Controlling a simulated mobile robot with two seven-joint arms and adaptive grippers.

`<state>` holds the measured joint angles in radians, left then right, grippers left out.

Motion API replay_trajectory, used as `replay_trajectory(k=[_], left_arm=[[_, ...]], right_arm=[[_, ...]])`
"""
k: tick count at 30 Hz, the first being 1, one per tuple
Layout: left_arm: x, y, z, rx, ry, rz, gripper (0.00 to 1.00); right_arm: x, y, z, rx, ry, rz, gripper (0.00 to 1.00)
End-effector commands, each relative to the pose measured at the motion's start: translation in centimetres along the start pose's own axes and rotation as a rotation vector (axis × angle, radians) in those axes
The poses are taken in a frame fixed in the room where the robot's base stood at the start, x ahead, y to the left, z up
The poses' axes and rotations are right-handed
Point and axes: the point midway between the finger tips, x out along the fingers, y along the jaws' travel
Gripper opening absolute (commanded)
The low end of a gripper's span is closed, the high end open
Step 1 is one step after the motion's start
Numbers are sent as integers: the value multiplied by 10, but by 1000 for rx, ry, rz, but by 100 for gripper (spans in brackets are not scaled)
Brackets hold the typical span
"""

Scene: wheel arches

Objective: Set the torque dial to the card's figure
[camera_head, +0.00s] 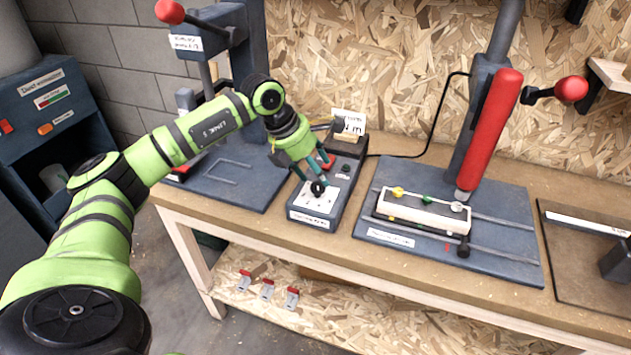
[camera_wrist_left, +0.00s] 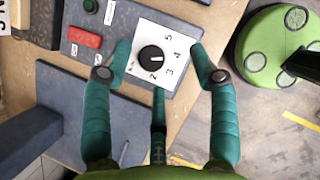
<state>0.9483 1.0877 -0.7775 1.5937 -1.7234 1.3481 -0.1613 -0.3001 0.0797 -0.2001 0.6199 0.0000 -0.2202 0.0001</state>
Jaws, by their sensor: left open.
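The torque dial is a round black knob (camera_wrist_left: 150,58) on a white plate marked with figures, 2 to 5 being readable. It also shows in the head view (camera_head: 317,188) on top of a dark control box (camera_head: 298,214). A faint white mark shows on the knob, but I cannot tell which figure it points to. My left gripper (camera_wrist_left: 160,62) is open, its teal fingers spread around the knob; contact is not visible. In the head view the gripper (camera_head: 314,175) hangs over the box. A white card (camera_head: 349,122) stands behind the box; its writing is not readable. My right gripper is not in view.
A red switch (camera_wrist_left: 86,37) and a green button (camera_wrist_left: 90,6) sit beside the dial plate. Right of the box is a press with a red handle (camera_head: 492,125). Another press (camera_head: 228,180) stands left. A cable (camera_head: 440,110) runs behind.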

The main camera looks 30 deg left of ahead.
Motion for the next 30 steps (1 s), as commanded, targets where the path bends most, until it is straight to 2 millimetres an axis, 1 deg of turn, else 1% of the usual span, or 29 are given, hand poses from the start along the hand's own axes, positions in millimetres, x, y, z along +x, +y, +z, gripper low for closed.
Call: replay_trajectory(k=[1,2,5,8,15,18,22,29,30], left_arm=[[-8,11,-7,-3,34,32,60],[-10,16,-11,-5,49,45,60],[-8,21,-16,-8,73,60,60],[4,21,-16,-8,75,58,60],[40,22,-18,-8,72,55,60],[50,24,-19,-8,70,57,60],[57,24,-20,-7,70,58,60],[58,24,-20,-7,69,58,60],[58,24,-20,-7,69,58,44]], right_arm=[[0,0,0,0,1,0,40],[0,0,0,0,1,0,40],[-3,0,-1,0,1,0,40],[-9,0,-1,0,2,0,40],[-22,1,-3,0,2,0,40],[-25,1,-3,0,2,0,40],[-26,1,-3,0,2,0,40],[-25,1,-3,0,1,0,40],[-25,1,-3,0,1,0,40]])
